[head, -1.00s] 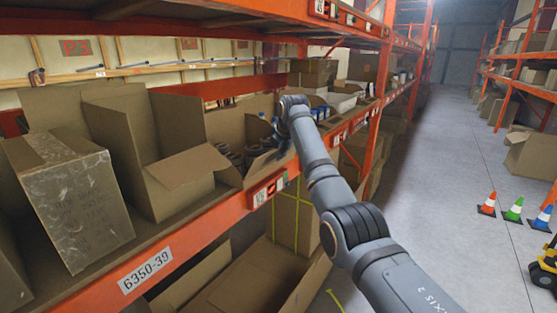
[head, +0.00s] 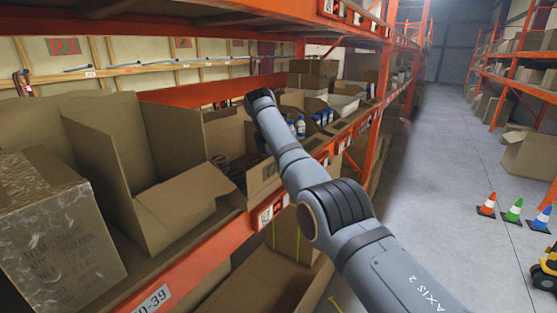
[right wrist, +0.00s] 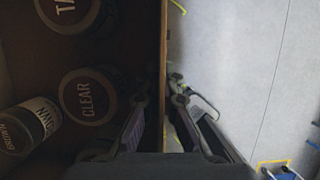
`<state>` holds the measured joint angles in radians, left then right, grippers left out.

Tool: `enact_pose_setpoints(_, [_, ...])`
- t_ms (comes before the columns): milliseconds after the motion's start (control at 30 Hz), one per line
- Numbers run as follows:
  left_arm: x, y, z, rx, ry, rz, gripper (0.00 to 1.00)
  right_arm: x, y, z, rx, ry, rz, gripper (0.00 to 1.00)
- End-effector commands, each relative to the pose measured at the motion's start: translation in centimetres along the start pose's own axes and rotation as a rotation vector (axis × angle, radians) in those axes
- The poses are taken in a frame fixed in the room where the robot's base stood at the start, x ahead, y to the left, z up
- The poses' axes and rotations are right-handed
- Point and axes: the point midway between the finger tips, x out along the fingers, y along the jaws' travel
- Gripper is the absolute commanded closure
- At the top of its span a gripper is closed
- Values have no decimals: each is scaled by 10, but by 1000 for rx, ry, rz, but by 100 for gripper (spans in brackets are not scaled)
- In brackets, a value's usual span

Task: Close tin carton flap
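The tin carton (head: 262,178) stands open on the shelf beside my right arm, with dark tins (head: 222,163) inside. My arm hides part of it. In the right wrist view, tin lids marked "CLEAR" (right wrist: 88,96) and "TA…" (right wrist: 68,8) lie left of an upright brown carton edge (right wrist: 163,60). My right gripper (right wrist: 160,95) has one finger inside this edge and one outside, apart from each other. Contact with the cardboard cannot be made out. The gripper is hidden in the head view. My left gripper is in neither view.
A large empty open carton (head: 130,150) and a taped closed box (head: 58,235) stand to the left on the shelf. Blue-capped bottles (head: 301,126) stand beyond my arm. An orange shelf beam (head: 215,258) runs along the front.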

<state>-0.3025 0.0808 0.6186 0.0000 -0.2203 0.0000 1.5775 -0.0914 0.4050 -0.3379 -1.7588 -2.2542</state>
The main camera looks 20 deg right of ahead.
Motion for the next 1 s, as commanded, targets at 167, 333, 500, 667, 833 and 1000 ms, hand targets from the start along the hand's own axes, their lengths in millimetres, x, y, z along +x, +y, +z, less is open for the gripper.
enact_pose_setpoints(167, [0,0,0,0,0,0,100,2,-1,-1,-2,3,-6,100])
enact_pose_setpoints(333, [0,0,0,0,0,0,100,2,-1,-1,-2,2,-6,100])
enact_pose_setpoints(500, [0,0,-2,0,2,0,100,2,-1,-1,-2,2,-5,87])
enact_pose_setpoints(667, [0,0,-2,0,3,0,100,1,0,0,-1,1,-4,87])
enact_pose_setpoints(833, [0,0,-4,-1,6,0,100,-10,0,0,-1,-1,-2,87])
enact_pose_setpoints(1000, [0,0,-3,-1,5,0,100,-47,0,0,-3,-1,-1,87])
